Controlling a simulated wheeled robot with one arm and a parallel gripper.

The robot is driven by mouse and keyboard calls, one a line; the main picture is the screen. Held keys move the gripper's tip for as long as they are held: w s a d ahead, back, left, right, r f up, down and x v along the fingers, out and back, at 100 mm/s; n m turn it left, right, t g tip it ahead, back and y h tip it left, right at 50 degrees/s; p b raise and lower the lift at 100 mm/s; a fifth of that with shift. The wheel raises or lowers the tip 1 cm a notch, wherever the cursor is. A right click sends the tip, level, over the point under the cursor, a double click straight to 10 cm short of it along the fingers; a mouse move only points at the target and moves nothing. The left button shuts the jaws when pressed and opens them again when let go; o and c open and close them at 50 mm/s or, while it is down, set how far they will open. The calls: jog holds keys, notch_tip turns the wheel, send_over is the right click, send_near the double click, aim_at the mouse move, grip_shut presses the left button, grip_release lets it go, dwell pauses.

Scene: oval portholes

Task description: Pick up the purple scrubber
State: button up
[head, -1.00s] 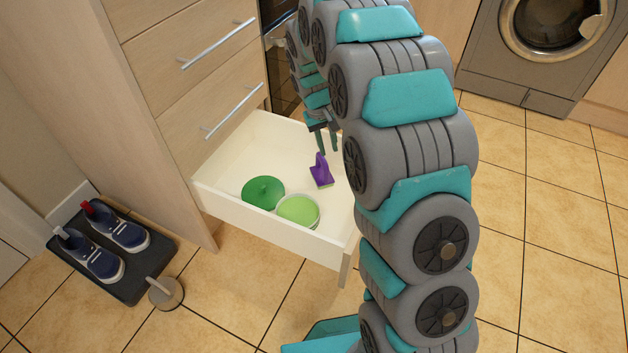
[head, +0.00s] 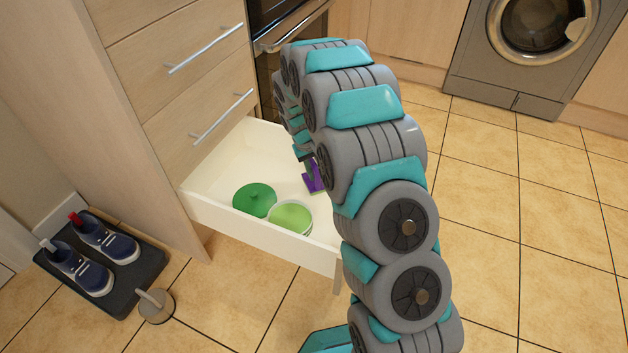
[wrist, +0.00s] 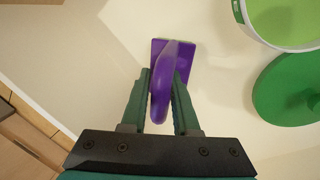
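The purple scrubber (wrist: 180,62) lies in the open drawer, with a flat base and a raised handle. In the head view the scrubber (head: 313,178) is partly covered by my arm. My gripper (wrist: 162,85) reaches down over it, with one green finger on each side of the handle. The fingers are close to the handle, but I cannot tell whether they press on it. In the head view the fingertips are mostly hidden at the scrubber.
The drawer (head: 262,238) also holds a green lid (head: 254,200) and a bowl with light green inside (head: 290,218), close to the scrubber. Cabinet fronts stand behind. Shoes on a dark tray (head: 140,272) and a doorstop (head: 156,305) are on the floor at left.

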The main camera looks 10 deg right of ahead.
jog(key=shift+f, duration=0.15)
jog(key=shift+c, duration=0.2)
grip_shut()
dwell(0.3)
notch_tip(320, 180, up, 10)
jog(key=shift+r+p, duration=0.1)
jog(key=shift+p, duration=0.6)
